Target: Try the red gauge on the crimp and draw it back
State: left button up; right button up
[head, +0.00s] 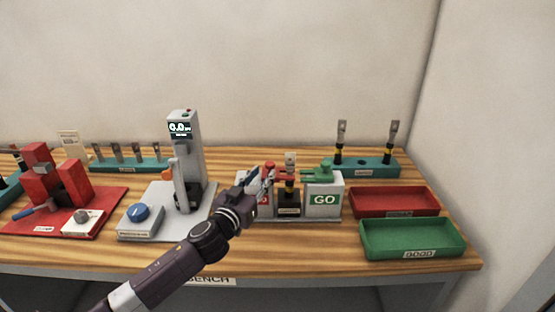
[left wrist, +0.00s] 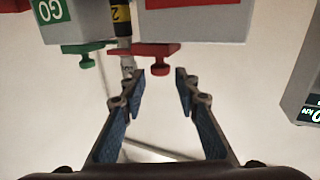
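The red gauge (head: 268,168) sits on the left block of the gauge stand. In the left wrist view, the red gauge (left wrist: 155,49) is a flat plate with a round knob. The terminal with the crimp (head: 290,162) stands upright between the stand's two blocks; its yellow-banded shaft (left wrist: 121,14) shows beside the red plate. I cannot tell whether they touch. My left gripper (head: 257,178) is at the red gauge. In the left wrist view, the left gripper (left wrist: 159,82) is open, with the knob between and just beyond its fingertips. My right gripper is not in view.
The GO block (head: 323,200) carries a green gauge (head: 318,172). A red tray (head: 397,190) and a green GOOD tray (head: 458,243) lie right. A grey tester (head: 184,150) stands left of the arm, and a red press (head: 72,184) is farther left. Terminals stand in teal racks behind.

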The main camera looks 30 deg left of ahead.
aim_at(268, 166)
pick_arm(q)
jog(key=shift+w+r, duration=0.25)
jog(key=shift+w, duration=0.05)
jog(key=shift+w+a+r+p, duration=0.15)
jog(key=shift+w+p, duration=0.2)
jog(key=shift+w, duration=0.3)
jog(key=shift+w+a+r+p, duration=0.15)
jog(key=shift+w+p, duration=0.15)
jog(key=shift+w, duration=0.3)
jog(key=shift+w+a+f, duration=0.1)
jog(key=shift+w+f, duration=0.05)
jog(key=shift+w, duration=0.45)
jog(key=shift+w+a+f, duration=0.1)
jog(key=shift+w+f, duration=0.05)
jog(key=shift+w, duration=0.75)
jog(key=c, duration=0.6)
grip_shut()
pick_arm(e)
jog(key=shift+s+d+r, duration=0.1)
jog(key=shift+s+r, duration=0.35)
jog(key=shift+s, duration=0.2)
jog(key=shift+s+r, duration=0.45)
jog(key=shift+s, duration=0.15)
